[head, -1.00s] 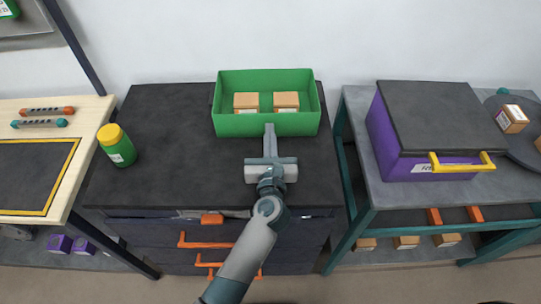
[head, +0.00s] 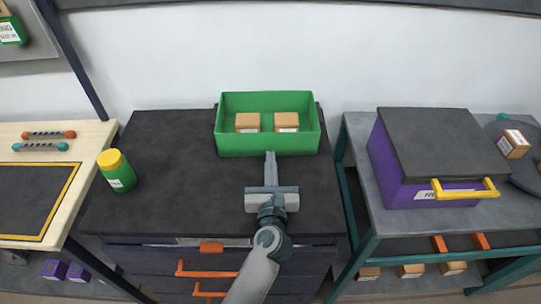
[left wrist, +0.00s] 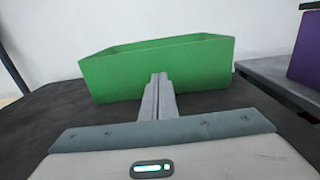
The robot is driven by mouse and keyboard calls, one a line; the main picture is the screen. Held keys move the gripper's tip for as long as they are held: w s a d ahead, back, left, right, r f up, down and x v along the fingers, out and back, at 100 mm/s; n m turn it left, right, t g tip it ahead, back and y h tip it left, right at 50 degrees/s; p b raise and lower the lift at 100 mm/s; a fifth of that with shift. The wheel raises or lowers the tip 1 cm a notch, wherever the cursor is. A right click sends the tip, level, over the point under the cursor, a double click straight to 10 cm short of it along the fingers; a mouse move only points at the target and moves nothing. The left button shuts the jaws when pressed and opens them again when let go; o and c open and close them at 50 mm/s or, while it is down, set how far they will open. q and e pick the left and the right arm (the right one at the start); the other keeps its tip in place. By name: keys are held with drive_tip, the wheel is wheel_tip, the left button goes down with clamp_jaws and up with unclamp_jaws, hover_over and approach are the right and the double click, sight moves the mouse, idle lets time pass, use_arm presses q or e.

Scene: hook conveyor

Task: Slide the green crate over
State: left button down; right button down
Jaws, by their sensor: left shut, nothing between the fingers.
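The green crate (head: 268,144) stands near the back edge of the dark cabinet top (head: 180,150), right of its middle. It is upright and holds two brown boxes. My left gripper (head: 270,155) is shut and empty, pointing at the middle of the crate's front wall. Its fingertips overlap the lower edge of that wall in the head view. In the left wrist view the shut fingers (left wrist: 158,78) stand in front of the green wall (left wrist: 205,70). I cannot tell whether they touch it. My right gripper is not in view.
A green bottle with a yellow lid (head: 117,172) stands on the cabinet top at the left. A purple box with a dark lid (head: 410,187) sits on the separate bench at the right. The cabinet top between bottle and crate is clear.

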use_arm(q)
drive_tip(key=s+b, duration=0.1)
drive_tip(key=s, duration=0.7)
drive_tip(key=shift+f+b, duration=0.1)
drive_tip(key=shift+b, duration=0.25)
drive_tip(key=shift+s, duration=0.35)
